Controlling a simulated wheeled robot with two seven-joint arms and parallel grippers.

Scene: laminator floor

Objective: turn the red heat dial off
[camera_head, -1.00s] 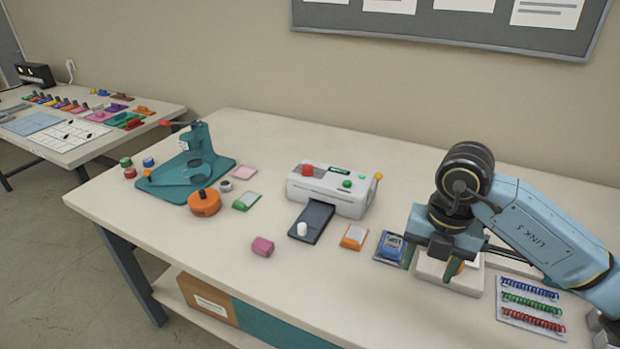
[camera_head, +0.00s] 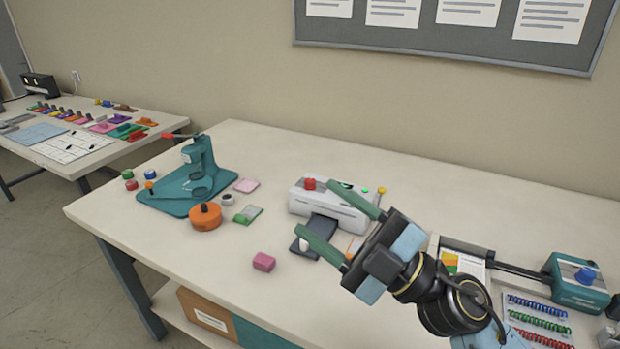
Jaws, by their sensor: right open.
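The white laminator (camera_head: 300,204) stands at mid table. The red heat dial (camera_head: 309,184) is on its top left. A green light (camera_head: 366,189) shows at its right end. My right gripper (camera_head: 312,206), with two green fingers, is open and empty. It reaches in from the lower right and covers part of the laminator's front and right. In the picture one fingertip lies just right of the dial and the other over the dark feed tray (camera_head: 318,228). Whether a finger touches the dial cannot be told. My left gripper is not in view.
A teal press (camera_head: 190,188), an orange round tool (camera_head: 205,217) and small coloured pieces lie left. A pink block (camera_head: 263,262) lies in front. A teal device with a blue knob (camera_head: 585,275) and coloured coils stand right. Bare table lies behind the laminator.

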